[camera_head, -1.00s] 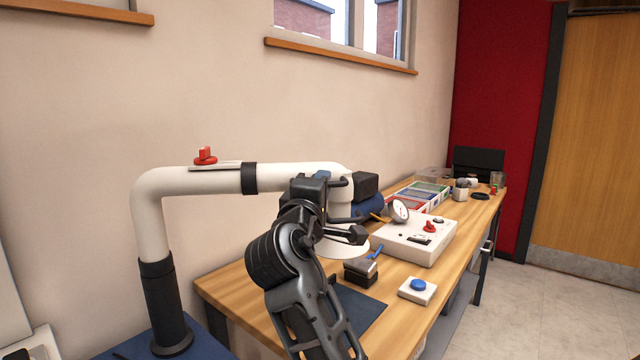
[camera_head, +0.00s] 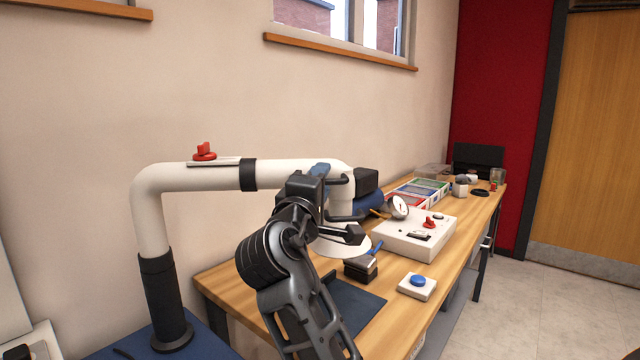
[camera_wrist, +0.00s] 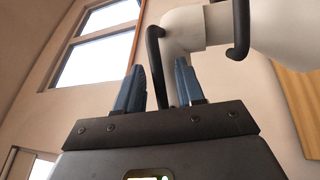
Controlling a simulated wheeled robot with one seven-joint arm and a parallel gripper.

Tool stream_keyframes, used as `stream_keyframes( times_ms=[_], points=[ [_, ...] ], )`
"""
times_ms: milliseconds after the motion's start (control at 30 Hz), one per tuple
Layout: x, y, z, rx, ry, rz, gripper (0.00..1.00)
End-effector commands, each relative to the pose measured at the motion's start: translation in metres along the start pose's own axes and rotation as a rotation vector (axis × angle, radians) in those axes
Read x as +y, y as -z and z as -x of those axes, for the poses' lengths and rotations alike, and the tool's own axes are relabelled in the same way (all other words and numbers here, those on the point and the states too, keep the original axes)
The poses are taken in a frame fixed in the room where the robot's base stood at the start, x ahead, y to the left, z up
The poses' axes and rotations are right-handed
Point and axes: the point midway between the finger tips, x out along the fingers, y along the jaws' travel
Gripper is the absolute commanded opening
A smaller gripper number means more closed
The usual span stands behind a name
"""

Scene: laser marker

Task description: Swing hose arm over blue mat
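The white hose arm (camera_head: 205,179) rises from a black base post and runs right across the view. A red knob (camera_head: 204,152) sits on top of it. Its end bends down to a white hood (camera_head: 340,243) over the bench, beside my gripper. A dark blue mat (camera_head: 360,306) lies on the bench below and in front of the hood, partly hidden by my arm. My gripper (camera_head: 325,182) is at the hose end. In the wrist view its blue fingers (camera_wrist: 159,72) stand apart, with a black handle bar (camera_wrist: 156,48) between them in line of sight; contact cannot be told.
The wooden bench (camera_head: 395,315) runs back along the wall. A dark block (camera_head: 361,269), a blue button box (camera_head: 417,286), a white control box (camera_head: 415,238) and colored trays (camera_head: 420,190) stand on it. A blue surface (camera_head: 205,345) lies under the hose base. The floor at right is clear.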

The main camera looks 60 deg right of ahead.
Motion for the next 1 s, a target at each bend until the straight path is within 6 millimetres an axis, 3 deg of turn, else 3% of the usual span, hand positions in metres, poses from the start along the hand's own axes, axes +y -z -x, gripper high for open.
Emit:
stream_keyframes(
  times_ms=[167,600,1000],
  points=[
    [-0.001,0.001,0.009,0.003,0.000,-0.001,0.38],
    [-0.002,0.001,0.072,0.003,0.001,0.000,0.38],
    [0.000,0.000,0.078,0.000,0.000,0.000,0.38]
  ],
)
